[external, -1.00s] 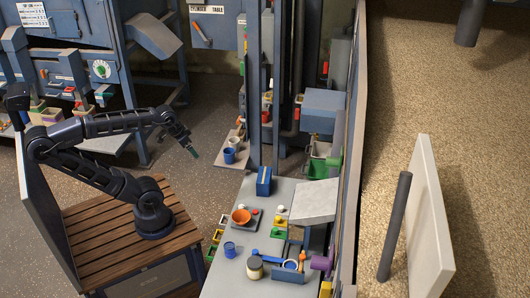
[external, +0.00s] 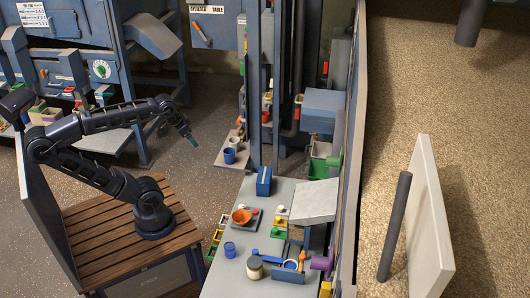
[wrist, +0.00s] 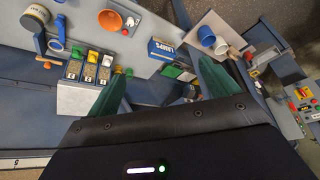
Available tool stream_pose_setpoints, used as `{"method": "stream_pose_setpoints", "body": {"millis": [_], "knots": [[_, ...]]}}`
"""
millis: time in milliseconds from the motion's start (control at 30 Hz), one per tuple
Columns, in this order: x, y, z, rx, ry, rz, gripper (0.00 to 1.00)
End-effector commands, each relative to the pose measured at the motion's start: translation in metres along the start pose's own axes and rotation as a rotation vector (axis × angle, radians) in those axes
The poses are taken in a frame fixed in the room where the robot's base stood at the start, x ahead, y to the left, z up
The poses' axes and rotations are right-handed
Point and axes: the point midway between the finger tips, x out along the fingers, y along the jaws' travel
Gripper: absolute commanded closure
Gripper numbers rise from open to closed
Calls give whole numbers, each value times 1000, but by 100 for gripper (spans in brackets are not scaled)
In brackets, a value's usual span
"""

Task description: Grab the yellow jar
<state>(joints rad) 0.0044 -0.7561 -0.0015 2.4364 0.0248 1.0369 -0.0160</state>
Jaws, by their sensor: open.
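My gripper (external: 191,141) is in the air left of the table, above the floor and far from the jar. In the wrist view my gripper (wrist: 162,88) has its green fingers spread wide apart, with nothing held between them.
On the grey table (external: 220,276) are a blue cup (external: 230,249), an orange bowl (external: 241,216), a blue box (external: 264,181) and a blue tool rack beside the jar. A slanted grey panel (external: 314,201) and a tall wall bound the table's right side.

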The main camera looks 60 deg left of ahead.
Motion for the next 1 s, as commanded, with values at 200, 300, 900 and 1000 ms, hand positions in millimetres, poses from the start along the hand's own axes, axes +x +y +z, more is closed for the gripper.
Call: {"method": "stream_pose_setpoints", "body": {"millis": [200, 300, 900, 1000], "knots": [[5, -4, -26, 18, 76, -59, 13], [7, -6, -42, 32, 125, -91, 13], [8, 93, -221, 418, 759, -87, 13], [8, 139, -239, 533, 857, 16, 13]]}}
